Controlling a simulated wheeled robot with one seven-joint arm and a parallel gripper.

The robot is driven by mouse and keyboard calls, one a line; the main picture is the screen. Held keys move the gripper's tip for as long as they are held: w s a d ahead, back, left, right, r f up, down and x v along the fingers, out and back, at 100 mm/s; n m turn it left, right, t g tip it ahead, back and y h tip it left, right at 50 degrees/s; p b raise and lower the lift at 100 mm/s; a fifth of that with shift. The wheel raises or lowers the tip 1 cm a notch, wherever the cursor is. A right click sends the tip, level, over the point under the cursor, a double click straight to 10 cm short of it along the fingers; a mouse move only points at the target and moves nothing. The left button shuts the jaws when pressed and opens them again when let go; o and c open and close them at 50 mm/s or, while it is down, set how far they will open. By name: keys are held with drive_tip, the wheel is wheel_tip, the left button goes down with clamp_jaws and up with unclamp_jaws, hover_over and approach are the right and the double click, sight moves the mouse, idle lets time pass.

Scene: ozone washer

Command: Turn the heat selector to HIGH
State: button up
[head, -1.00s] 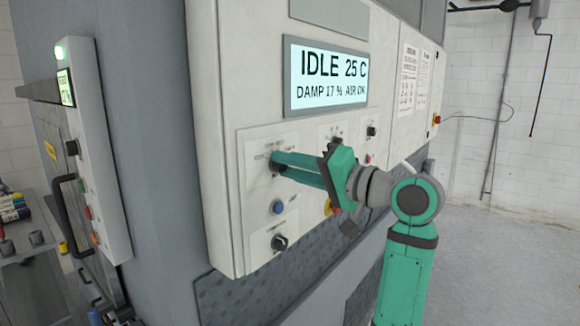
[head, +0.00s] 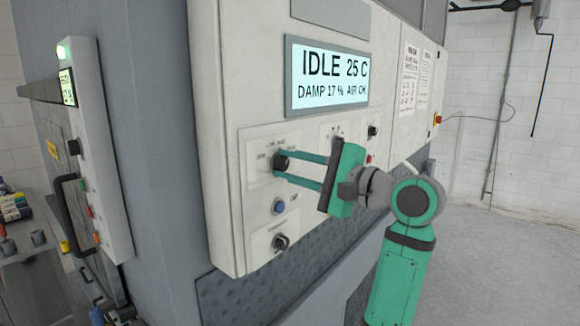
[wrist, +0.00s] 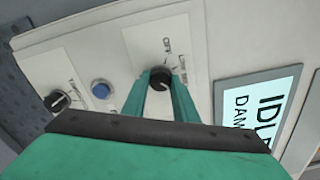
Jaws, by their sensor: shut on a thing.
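The knob held by my gripper is a round black selector (head: 281,161) on a white plate at the upper left of the control panel. It also shows in the wrist view (wrist: 160,77). My gripper (head: 292,168) has its two green fingers on either side of this knob, shut on it. In the wrist view the fingers (wrist: 160,86) straddle the knob from below.
A blue button (head: 279,207) and another black knob (head: 280,242) lie below the held knob. The display (head: 327,77) above reads IDLE, 25 C, DAMP 17 %, AIR OK. More controls sit to the right, partly behind my gripper. The floor at right is clear.

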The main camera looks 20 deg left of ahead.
drive_tip(key=shift+m, duration=1.1)
drive_tip(key=shift+w+d+f, duration=0.1)
drive_tip(key=shift+w+d, duration=0.05)
drive_tip(key=o, duration=1.1)
drive_tip(key=shift+c, duration=0.2)
drive_tip(key=shift+a, duration=0.2)
drive_tip(key=shift+s, duration=0.2)
drive_tip(key=v, duration=1)
drive_tip(key=shift+d, duration=0.45)
